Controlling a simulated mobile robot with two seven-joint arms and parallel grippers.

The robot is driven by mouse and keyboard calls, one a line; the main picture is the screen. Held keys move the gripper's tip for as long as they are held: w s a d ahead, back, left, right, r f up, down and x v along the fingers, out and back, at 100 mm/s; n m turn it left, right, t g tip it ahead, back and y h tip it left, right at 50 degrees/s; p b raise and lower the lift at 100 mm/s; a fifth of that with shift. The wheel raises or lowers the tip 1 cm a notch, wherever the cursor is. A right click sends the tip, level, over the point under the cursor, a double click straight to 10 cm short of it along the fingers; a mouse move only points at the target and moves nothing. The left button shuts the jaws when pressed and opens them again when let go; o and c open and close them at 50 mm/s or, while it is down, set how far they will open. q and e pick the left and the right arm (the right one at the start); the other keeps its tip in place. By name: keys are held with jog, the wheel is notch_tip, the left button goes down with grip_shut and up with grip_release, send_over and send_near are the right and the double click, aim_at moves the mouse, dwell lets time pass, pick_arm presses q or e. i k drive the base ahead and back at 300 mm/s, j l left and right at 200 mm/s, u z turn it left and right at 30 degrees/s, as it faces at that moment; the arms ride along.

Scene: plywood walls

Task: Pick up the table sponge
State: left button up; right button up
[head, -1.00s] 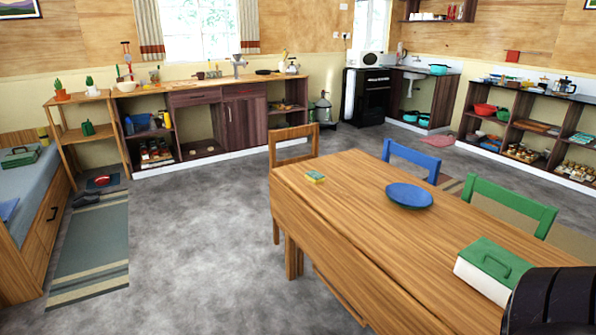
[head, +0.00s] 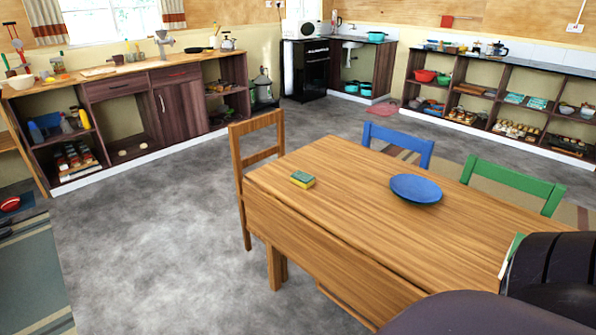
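The table sponge (head: 302,179), green on top and yellow below, lies flat on the wooden table (head: 340,220) near its far left corner. A blue plate (head: 416,188) lies to its right on the same table, apart from it. Neither gripper shows in the head view. Dark rounded parts of my own body fill the lower right corner and hide the near right part of the table.
A wooden chair (head: 257,161) stands at the table's left end. A blue chair (head: 398,142) and a green chair (head: 513,184) stand along the far side. Grey floor (head: 160,230) to the left is open. Low shelves (head: 500,100) line the far right wall.

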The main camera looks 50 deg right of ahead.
aim_at(300, 178)
jog(key=i+z, duration=0.25)
jog(key=i, duration=0.35)
jog(key=i+j+z, duration=0.25)
jog(key=i, duration=0.3)
jog(key=i+j+z, duration=0.15)
jog(key=i+z, duration=0.2)
jog(key=z, duration=0.15)
jog(key=i+j+z, duration=0.25)
jog(key=z, duration=0.25)
jog(key=i, duration=0.05)
